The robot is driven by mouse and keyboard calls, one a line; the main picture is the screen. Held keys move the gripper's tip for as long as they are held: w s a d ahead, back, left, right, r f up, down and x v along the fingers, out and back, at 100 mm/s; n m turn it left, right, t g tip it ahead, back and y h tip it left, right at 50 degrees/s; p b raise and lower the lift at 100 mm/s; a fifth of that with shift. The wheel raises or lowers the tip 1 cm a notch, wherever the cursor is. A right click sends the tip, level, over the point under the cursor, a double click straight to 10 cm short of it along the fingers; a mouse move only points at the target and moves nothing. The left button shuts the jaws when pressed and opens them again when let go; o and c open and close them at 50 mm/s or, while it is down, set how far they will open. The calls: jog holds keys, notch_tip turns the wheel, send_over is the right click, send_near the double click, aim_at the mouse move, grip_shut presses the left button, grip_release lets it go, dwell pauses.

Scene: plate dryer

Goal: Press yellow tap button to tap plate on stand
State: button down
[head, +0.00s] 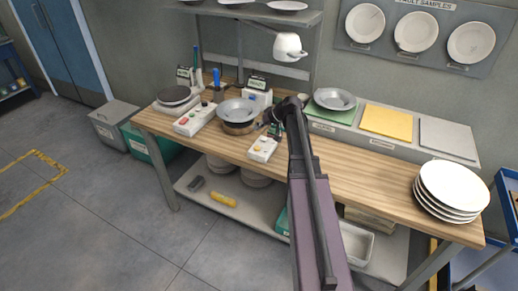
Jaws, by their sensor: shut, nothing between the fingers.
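A white control box (263,149) with a small yellow button (259,148) sits near the front edge of the wooden bench. A grey plate (238,109) rests on a round brownish stand (238,128) to the left of and behind the box. My gripper (270,121) is shut and empty. In the picture it appears just above the control box and right of the plate; its fingers are small and dark here. I cannot tell its exact height over the box, and I see no contact with the button.
Another control box (194,119) with red and green buttons stands left of the stand. A small display unit (258,95) is behind the plate.

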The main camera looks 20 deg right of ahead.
aim_at(258, 148)
jog(key=shift+f+b, duration=3.5)
jog(key=shift+f, duration=0.45)
jog(key=shift+f+b, duration=0.1)
jog(key=shift+b, duration=0.25)
jog(key=shift+f+b, duration=0.3)
jog(key=shift+f+b, duration=0.45)
jog(key=shift+f, duration=0.05)
jog(key=shift+r, duration=0.15)
jog(key=shift+r+p, duration=0.8)
jog(key=shift+p, duration=0.15)
jog(key=shift+r, duration=0.1)
jog(key=shift+r+p, duration=2.4)
jog(key=shift+p, duration=0.1)
